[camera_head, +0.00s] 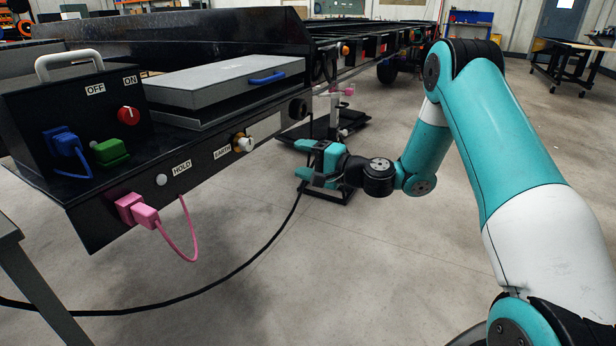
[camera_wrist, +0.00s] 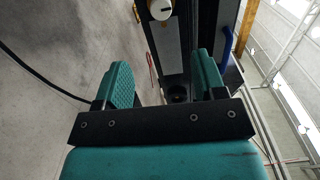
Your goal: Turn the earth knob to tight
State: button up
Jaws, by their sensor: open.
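The earth knob (camera_head: 245,145) is white with a brass-yellow base, on the black front face of the trailer frame, just right of the EARTH label (camera_head: 222,152). In the wrist view the white knob (camera_wrist: 160,9) with a yellow ring shows at the top edge, partly cut off, beyond the fingertips. My gripper (camera_head: 308,160) is teal, open and empty, to the right of the knob and apart from it. In the wrist view its two fingers (camera_wrist: 165,72) stand wide apart with nothing between them. The knob's exact turn is too small to tell.
A black control box (camera_head: 60,110) with a red knob (camera_head: 129,114) and blue and green plugs stands on the trailer frame. A grey case (camera_head: 215,85) lies beside it. A pink plug and cable (camera_head: 145,215) hang below. A black cable crosses the open floor.

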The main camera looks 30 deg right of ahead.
jog(key=shift+s+d+b, duration=0.35)
jog(key=shift+s+b, duration=0.1)
jog(key=shift+s, duration=0.1)
jog(key=s+a+r+n+g, duration=0.3)
jog(key=s+a+n+g, duration=0.25)
jog(key=s+a, duration=0.3)
jog(key=s+a+r+n+g, duration=0.3)
jog(key=s+a+n+g, duration=0.2)
jog(key=s+a+n, duration=0.3)
jog(key=s+d+n+g+h, duration=0.1)
jog(key=s+n+g+h, duration=0.4)
jog(key=s, duration=1.3)
notch_tip(320, 180, up, 36)
jog(key=h+p, duration=0.1)
jog(key=p, duration=3.5)
jog(key=shift+s+d+t, duration=0.25)
jog(key=shift+d+t, duration=0.2)
